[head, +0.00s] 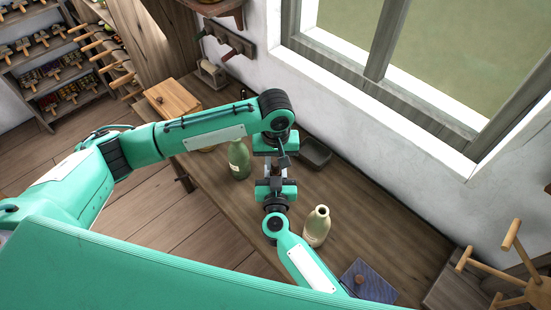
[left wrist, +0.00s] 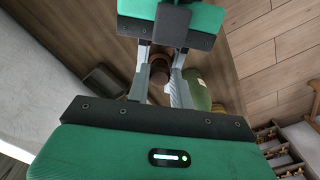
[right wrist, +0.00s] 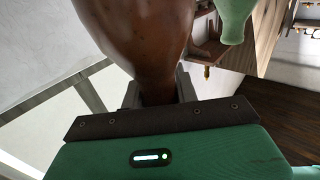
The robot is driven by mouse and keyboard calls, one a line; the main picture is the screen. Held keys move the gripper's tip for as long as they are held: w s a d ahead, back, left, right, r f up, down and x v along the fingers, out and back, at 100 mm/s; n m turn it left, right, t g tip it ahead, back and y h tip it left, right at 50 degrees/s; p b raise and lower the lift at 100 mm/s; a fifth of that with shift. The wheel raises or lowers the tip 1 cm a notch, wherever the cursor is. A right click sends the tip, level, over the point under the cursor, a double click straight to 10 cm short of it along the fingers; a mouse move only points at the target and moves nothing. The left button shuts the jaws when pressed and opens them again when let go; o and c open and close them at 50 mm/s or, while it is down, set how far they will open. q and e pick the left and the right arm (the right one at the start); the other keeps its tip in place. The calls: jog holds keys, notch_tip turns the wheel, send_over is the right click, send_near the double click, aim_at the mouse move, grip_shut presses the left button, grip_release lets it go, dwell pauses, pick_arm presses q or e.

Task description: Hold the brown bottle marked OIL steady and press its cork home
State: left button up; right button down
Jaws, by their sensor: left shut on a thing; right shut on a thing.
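The brown bottle (right wrist: 140,40) fills the upper part of the right wrist view. My right gripper (right wrist: 152,92) is shut on its narrowing neck part. In the head view the bottle (head: 272,171) is a small dark patch between my two grippers. My left gripper (head: 272,156) is directly across from my right gripper (head: 274,180). In the left wrist view a round brown piece, apparently the cork (left wrist: 160,66), shows between the fingers of my left gripper (left wrist: 161,72), which is shut on it. How deep the cork sits is hidden. No OIL marking is readable.
On the wooden table (head: 370,225) stand a green bottle (head: 239,160) and a pale bottle (head: 316,228), both close to my grippers. A dark tray (head: 316,153) lies near the wall. A window (head: 400,95) is behind.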

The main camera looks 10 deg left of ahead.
aim_at(275, 164)
pick_arm(q)
jog(key=shift+f, duration=0.45)
jog(key=o, duration=1)
notch_tip(275, 164, up, 12)
jog(key=shift+f, duration=0.1)
